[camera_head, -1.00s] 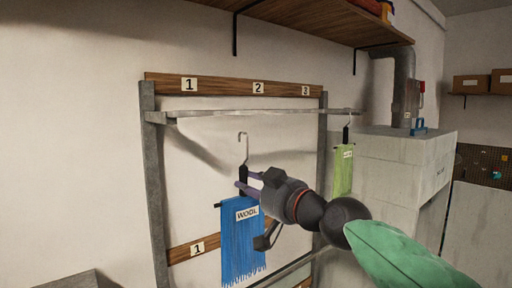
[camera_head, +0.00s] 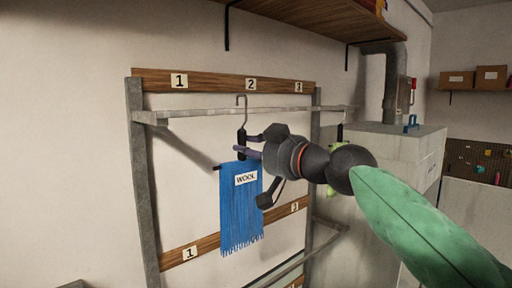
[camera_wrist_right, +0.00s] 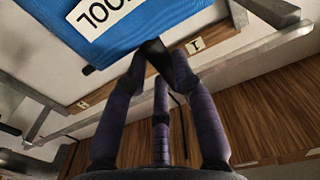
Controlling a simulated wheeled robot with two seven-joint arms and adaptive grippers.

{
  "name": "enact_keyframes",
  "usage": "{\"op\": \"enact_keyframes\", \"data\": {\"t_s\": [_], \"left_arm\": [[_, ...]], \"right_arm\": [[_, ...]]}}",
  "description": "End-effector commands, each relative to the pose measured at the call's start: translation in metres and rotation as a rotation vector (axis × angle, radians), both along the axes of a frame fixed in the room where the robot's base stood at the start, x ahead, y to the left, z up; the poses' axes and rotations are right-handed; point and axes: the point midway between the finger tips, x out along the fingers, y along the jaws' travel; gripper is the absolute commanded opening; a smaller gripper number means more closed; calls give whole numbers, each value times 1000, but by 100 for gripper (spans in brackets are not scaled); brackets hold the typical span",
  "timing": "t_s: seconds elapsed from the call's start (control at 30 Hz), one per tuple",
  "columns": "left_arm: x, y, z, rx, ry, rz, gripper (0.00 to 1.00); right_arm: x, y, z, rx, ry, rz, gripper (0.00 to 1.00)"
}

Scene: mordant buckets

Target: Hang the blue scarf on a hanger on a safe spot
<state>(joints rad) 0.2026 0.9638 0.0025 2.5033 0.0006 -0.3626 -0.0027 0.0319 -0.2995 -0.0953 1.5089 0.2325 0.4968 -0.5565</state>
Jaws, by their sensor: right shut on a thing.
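The blue scarf (camera_head: 240,210) with a "WOOL" label hangs from a hanger with a metal hook (camera_head: 241,102). My right gripper (camera_head: 245,146) is shut on the dark neck of that hanger. The hook's top is slightly above the upper rail (camera_head: 200,112) in the picture, below label 2 (camera_head: 251,84); I cannot tell whether it is over the rail or in front of it. In the right wrist view my fingers (camera_wrist_right: 157,60) close on the dark neck beside the blue scarf (camera_wrist_right: 135,30). My left gripper is not in view.
Labels 1 (camera_head: 179,80) and 3 (camera_head: 298,87) mark the board above the rail. A green cloth (camera_head: 332,191) on the rail's right is mostly hidden by my arm. A grey cabinet (camera_head: 400,150) with a pipe (camera_head: 391,90) stands right of the rack. A wooden shelf (camera_head: 310,18) is overhead.

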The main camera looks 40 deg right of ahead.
Motion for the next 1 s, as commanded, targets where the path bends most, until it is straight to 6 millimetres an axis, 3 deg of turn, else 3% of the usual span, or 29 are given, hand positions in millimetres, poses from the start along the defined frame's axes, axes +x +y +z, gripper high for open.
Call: {"op": "enact_keyframes", "data": {"t_s": [0.83, 1.0], "left_arm": [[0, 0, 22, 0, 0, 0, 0], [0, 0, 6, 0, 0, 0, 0]], "right_arm": [[58, 4, 1, 0, 0, -1, 0], [56, 4, -13, -1, -1, -1, 0]]}}
